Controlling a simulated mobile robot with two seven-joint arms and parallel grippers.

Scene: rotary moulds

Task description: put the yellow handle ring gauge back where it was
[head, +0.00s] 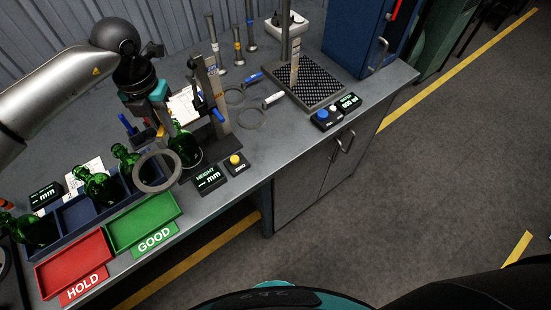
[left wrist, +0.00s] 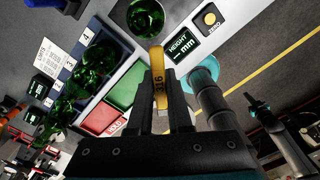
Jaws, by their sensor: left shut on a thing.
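The yellow handle ring gauge shows in the head view as a grey ring (head: 157,171) hanging below my left gripper (head: 159,112). Its yellow handle (left wrist: 158,72), marked with dark digits, is between the fingers in the left wrist view. My left gripper is shut on this handle, which also shows in the wrist view between the fingertips (left wrist: 160,90). The ring hangs in front of the green bottles, above the bench near the green tray. Two other ring gauges, one with a blue handle (head: 254,78) and one with a white handle (head: 273,99), lie on the bench.
A height stand (head: 215,100) with a green bottle (head: 185,150) is close to the held ring. Bottles stand in a blue crate (head: 77,215) behind the red tray (head: 72,262) and green tray (head: 143,222). Bare bench shows near the lying gauges.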

